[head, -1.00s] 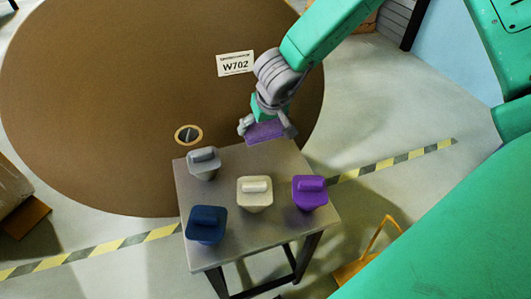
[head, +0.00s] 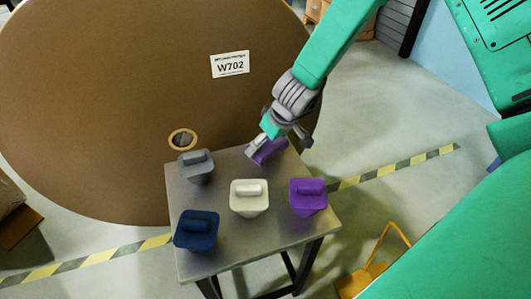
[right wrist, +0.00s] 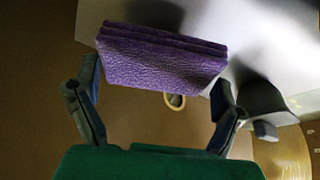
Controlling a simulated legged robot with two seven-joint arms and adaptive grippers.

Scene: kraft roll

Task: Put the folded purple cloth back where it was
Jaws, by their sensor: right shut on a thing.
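The folded purple cloth (head: 270,151) is at the far right corner of the small grey table (head: 262,235) in the head view. My right gripper (head: 279,139) is shut on it from above. In the right wrist view the cloth (right wrist: 160,58) shows as a thick stack of layers, between the two fingers of the gripper (right wrist: 155,88). Whether the cloth touches the tabletop or hangs just over it I cannot tell. My left gripper is not in view.
On the table stand a grey lidded pot (head: 196,166), a white one (head: 249,197), a purple one (head: 308,196) and a navy one (head: 197,231). A huge brown roll (head: 120,110) with label W702 (head: 230,64) stands behind.

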